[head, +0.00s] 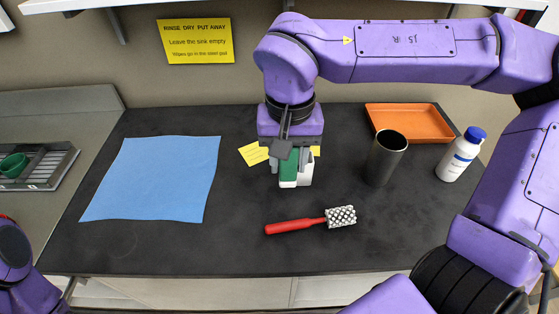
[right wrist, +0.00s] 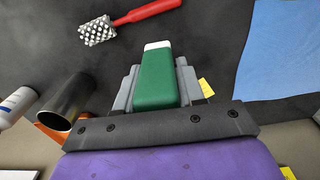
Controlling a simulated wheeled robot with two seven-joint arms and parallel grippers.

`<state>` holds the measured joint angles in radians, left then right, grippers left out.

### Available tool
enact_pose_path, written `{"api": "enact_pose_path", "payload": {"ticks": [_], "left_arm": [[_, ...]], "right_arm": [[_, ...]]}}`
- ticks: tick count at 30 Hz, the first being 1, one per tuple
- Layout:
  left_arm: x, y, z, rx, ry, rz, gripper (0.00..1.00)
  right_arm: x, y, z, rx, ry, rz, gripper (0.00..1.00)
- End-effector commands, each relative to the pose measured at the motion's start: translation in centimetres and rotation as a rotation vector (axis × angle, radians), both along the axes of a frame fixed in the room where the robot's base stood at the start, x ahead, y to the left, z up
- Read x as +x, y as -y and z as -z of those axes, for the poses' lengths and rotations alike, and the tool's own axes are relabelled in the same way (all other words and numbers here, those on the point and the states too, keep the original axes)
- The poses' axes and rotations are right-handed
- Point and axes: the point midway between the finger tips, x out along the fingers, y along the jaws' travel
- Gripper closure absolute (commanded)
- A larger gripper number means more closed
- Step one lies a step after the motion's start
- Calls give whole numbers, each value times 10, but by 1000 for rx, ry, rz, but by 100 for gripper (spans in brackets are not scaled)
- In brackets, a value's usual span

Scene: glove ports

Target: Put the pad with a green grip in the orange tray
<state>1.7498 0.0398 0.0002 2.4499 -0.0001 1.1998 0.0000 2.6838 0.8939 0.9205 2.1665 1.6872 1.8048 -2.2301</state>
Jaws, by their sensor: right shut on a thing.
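The pad with a green grip (head: 289,171) is in the middle of the head view, its white end pointing down. My right gripper (head: 296,164) is shut on its green grip, over the middle of the dark counter. In the right wrist view the green grip (right wrist: 158,82) sits between the grey fingers, with the white end beyond them. I cannot tell whether the pad touches the counter. The orange tray (head: 410,122) lies empty at the back right, apart from the pad; part of it (right wrist: 53,124) shows behind the dark cup in the wrist view. My left gripper is out of view.
A dark metal cup (head: 385,158) stands between the pad and the tray's front. A white bottle with a blue cap (head: 460,155) stands right of it. A red-handled brush (head: 310,220) lies in front. A blue cloth (head: 155,180) lies left.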

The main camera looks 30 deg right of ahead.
Motion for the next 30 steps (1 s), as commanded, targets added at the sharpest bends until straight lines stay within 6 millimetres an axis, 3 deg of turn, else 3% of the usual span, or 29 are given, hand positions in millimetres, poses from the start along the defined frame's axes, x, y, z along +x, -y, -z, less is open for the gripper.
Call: {"api": "enact_pose_path", "payload": {"ticks": [6,12,19,24,30], "left_arm": [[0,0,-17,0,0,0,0],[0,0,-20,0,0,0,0],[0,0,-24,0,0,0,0],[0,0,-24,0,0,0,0],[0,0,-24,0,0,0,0]], "right_arm": [[65,4,26,-3,-5,-2,86],[97,7,67,-2,-4,-3,86],[117,7,90,-2,-2,-6,86],[115,7,117,-1,0,-7,86],[115,7,119,0,1,-6,86]]}}
